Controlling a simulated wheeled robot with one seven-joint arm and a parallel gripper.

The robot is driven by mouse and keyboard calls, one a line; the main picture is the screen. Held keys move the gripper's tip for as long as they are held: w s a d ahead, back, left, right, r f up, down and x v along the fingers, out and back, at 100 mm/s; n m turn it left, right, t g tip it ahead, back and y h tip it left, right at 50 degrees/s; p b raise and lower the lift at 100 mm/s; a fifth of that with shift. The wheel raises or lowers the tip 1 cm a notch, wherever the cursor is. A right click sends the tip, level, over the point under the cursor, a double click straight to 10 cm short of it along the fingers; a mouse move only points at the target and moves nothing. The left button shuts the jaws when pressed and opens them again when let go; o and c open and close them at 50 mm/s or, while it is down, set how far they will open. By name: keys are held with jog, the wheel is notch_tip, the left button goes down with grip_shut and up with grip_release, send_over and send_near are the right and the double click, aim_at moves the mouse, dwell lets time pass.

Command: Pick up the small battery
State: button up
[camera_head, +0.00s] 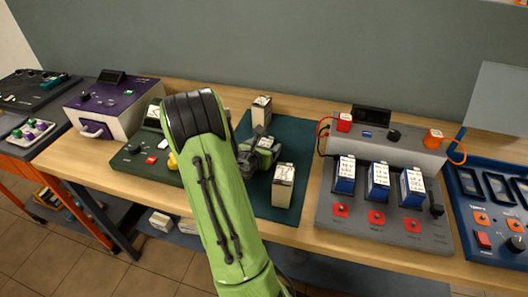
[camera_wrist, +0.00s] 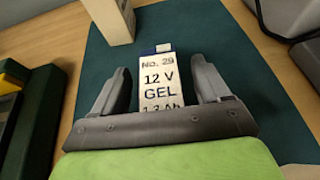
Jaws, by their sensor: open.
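In the wrist view a small pale battery (camera_wrist: 163,82) marked "No. 29 12 V GEL" lies between the two fingers of my gripper (camera_wrist: 161,68). The fingers are open, with a visible gap on each side of it. Its lower part is hidden by my gripper's body. In the head view my gripper (camera_head: 258,155) is over the dark green mat (camera_head: 298,150), and it mostly hides this battery. A larger cream battery (camera_head: 261,110) stands behind it, also at the top of the wrist view (camera_wrist: 112,18). Another cream battery (camera_head: 283,185) stands nearer, to the right.
A grey charging station (camera_head: 385,228) with several blue batteries is right of the mat. A dark green device (camera_head: 135,160) is on the left, partly behind my arm. A purple box (camera_head: 120,105) stands farther left. Some bare mat shows around the batteries.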

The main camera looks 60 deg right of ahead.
jog(key=shift+r, duration=0.1)
grip_shut()
dwell(0.3)
